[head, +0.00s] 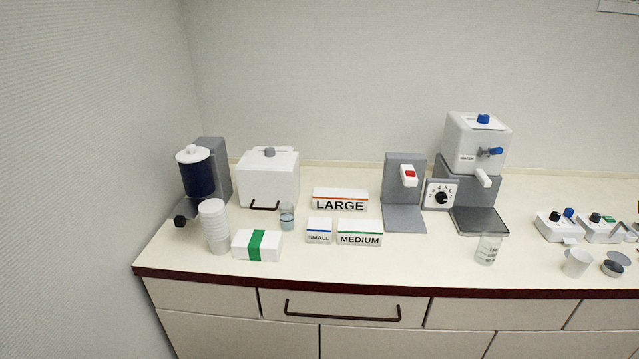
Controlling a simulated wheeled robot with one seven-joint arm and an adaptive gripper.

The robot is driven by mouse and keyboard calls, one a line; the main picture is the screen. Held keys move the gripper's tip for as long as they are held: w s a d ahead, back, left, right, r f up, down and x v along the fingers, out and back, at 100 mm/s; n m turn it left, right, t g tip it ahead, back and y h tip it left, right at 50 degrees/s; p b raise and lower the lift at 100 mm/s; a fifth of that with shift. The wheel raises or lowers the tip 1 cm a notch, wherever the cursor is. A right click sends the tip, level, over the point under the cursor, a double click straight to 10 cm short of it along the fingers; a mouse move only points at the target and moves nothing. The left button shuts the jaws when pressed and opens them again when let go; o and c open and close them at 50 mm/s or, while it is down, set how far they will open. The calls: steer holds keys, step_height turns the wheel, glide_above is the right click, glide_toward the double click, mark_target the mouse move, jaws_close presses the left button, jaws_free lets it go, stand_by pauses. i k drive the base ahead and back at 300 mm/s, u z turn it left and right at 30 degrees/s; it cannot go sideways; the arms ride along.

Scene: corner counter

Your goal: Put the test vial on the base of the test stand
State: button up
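A small clear vial (287,218) with bluish contents stands upright on the counter, in front of the white lidded box and right of the green-banded box. It looks like the test vial. A grey stand (392,168) with an upright back and a flat base (404,220) stands right of the middle. A white block with a red front (409,175) sits on its back, above the base. It looks like the test stand. Its base is bare, and the vial is apart from it on the left. My gripper is not in view.
SMALL (319,231), MEDIUM (360,233) and LARGE (340,200) blocks stand between vial and stand. A dial box (442,196), water dispenser (478,140) and clear beaker (488,249) are right of the stand. Stacked cups (214,228) and a green-banded box (257,246) are left.

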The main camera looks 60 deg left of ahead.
mark_target(403, 218)
steer(key=k, duration=0.95)
steer(key=u, duration=1.15)
steer(key=i, duration=0.5)
steer(key=z, duration=0.05)
